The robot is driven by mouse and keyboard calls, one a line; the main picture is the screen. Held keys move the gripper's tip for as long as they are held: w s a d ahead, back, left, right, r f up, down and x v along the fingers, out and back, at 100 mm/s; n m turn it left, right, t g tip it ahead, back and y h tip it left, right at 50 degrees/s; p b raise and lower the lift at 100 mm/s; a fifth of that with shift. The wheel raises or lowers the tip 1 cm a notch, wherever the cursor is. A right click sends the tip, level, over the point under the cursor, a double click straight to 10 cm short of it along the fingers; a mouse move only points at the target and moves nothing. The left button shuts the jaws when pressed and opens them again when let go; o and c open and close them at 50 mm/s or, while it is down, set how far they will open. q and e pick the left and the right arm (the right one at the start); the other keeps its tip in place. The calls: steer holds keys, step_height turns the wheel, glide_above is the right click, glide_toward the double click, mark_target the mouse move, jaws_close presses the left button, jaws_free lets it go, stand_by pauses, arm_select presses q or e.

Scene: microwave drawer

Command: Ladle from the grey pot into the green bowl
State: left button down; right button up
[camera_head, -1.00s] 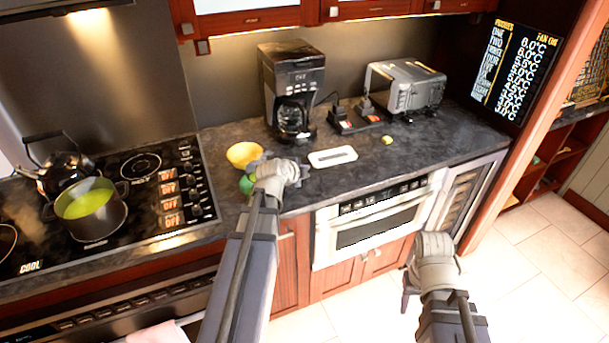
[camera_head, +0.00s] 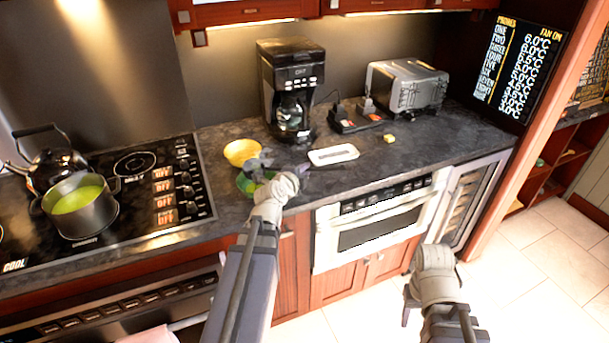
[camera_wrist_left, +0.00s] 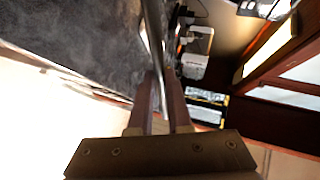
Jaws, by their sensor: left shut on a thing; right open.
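The grey pot (camera_head: 82,212) with green contents stands on the cooktop at the left. The green bowl (camera_head: 244,184) is on the counter near its front edge, partly hidden by my left gripper. My left gripper (camera_head: 262,166) is over the bowl's right side, shut on a thin metal handle (camera_wrist_left: 154,35), seen between the fingers in the left wrist view. It seems to be the ladle's. A thin dark piece (camera_head: 326,167) sticks out right of the gripper; the ladle's cup cannot be made out. My right gripper (camera_head: 410,297) is open and empty, low in front of the cabinets.
A yellow bowl (camera_head: 242,151) sits just behind the green bowl. A white tray (camera_head: 333,155) lies to the right. A coffee maker (camera_head: 290,92) and a toaster (camera_head: 406,88) stand at the back. A black kettle (camera_head: 56,166) is behind the pot.

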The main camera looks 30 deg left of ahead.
arm_select(q)
steer(key=shift+s+d+f+m+t+y+b, duration=0.15)
steer(key=shift+f+m+t+b, duration=0.2)
steer(key=shift+t+b, duration=0.95)
steer(key=shift+s+a+f+m+t+y+b, duration=0.15)
steer(key=shift+f+m+t+b, duration=0.15)
steer(key=shift+b, duration=1.85)
steer(key=shift+w+d, duration=0.1)
